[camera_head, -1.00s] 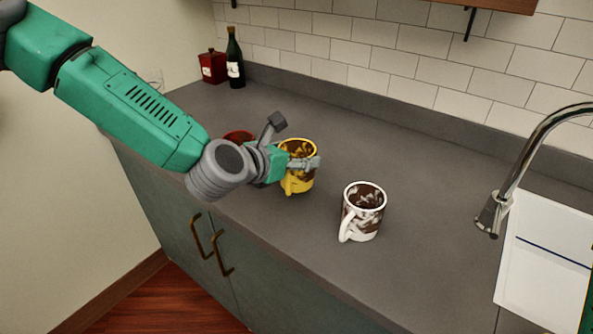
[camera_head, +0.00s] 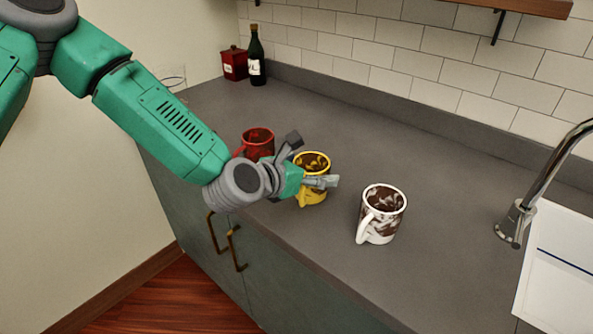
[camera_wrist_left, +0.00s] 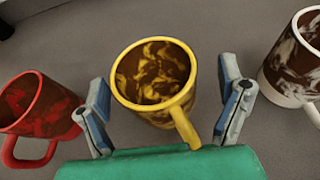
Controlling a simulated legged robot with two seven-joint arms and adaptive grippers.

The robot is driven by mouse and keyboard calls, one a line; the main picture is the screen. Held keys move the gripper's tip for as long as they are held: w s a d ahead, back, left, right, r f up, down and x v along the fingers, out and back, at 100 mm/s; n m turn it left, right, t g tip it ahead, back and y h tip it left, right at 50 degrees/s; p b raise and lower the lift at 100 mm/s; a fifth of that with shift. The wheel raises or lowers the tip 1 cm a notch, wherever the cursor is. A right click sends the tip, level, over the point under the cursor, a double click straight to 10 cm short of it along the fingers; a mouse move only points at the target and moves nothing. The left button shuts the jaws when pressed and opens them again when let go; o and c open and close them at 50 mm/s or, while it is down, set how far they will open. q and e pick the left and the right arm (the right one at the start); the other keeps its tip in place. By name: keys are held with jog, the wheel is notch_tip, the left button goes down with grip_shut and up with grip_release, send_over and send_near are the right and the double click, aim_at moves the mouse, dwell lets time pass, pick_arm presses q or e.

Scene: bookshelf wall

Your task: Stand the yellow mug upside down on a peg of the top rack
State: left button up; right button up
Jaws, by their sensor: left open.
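The yellow mug (camera_head: 313,194) stands upright on the grey counter, with brown marbling inside. My left gripper (camera_head: 313,162) is open at the mug, its fingers apart around it. In the left wrist view the yellow mug (camera_wrist_left: 150,50) lies between the two fingers of the left gripper (camera_wrist_left: 163,78), with gaps visible on both sides. Its handle points toward the palm, near the right finger. The top rack and its pegs are not identifiable in these views. My right gripper is not in view.
A red mug (camera_head: 258,143) stands left of the yellow one, close to my left arm. A white-and-brown mug (camera_head: 380,214) stands to the right. A bottle (camera_head: 257,60) and red canister (camera_head: 234,64) stand at the back. The tap (camera_head: 545,185) is at right; a wooden shelf (camera_head: 545,7) is overhead.

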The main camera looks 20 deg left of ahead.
pick_arm(q)
notch_tip(320, 180, up, 4)
send_over(285, 237)
jog(key=w+a, duration=0.3)
jog(key=w, duration=0.1)
jog(key=s, duration=0.1)
jog(key=s+f+m+g, duration=0.1)
jog(key=s+f+m, duration=0.1)
jog(key=f, duration=0.1)
jog(key=s+d+f+m+g, duration=0.1)
jog(key=f+m, duration=0.2)
jog(key=s+f+m+g, duration=0.1)
jog(key=s+f+m, duration=0.1)
jog(key=f, duration=0.2)
jog(key=shift+s+d+m+g, duration=0.3)
jog(key=shift+d+m, duration=0.05)
jog(key=shift+m, duration=0.05)
jog(key=s+a+f+m+g+y, duration=0.2)
jog(key=s+a+f+m+g, duration=0.2)
jog(key=s+f+m, duration=0.5)
jog(key=s+a+f+m+g+y, duration=0.2)
jog(key=s+a+f+m+g, duration=0.2)
jog(key=s+f+m, duration=0.5)
jog(key=s+a+m, duration=0.1)
jog(key=s+m, duration=0.1)
jog(key=m, duration=0.4)
jog(key=shift+s+f+m+y, duration=0.25)
jog(key=shift+s+m+y, duration=0.05)
jog(key=shift+m, duration=0.1)
jog(key=shift+a, duration=0.1)
